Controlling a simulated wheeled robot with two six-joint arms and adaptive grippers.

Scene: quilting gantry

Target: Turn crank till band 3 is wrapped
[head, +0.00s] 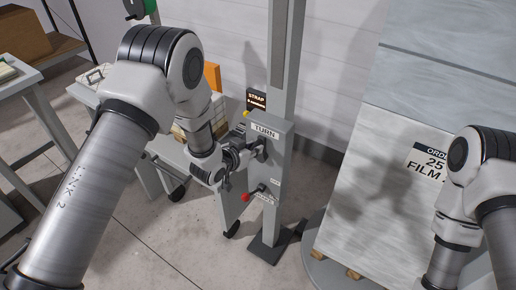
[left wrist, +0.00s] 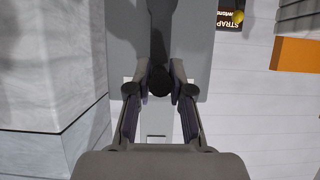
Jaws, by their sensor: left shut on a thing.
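My left gripper (head: 240,158) is at the post's grey box, just below the TURN label (head: 265,132). In the left wrist view its two fingers (left wrist: 160,88) are closed on the dark round crank handle (left wrist: 160,78). The crank's dark arm runs up from the handle in that view. In the head view the gripper hides most of the crank. A tall pale wrapped load (head: 350,190) stands at the right, with an order label reading 25 and FILM (head: 430,163). Single bands cannot be told apart on it. My right arm shows at the right edge, its gripper out of frame.
The grey post (head: 283,60) stands on a floor plate. A small STRAP display (head: 257,100) and a red-knobbed lever (head: 246,197) are on it, above and below the crank. A table with an orange panel (head: 212,75) stands behind my left arm. A cardboard box (head: 25,35) is far left.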

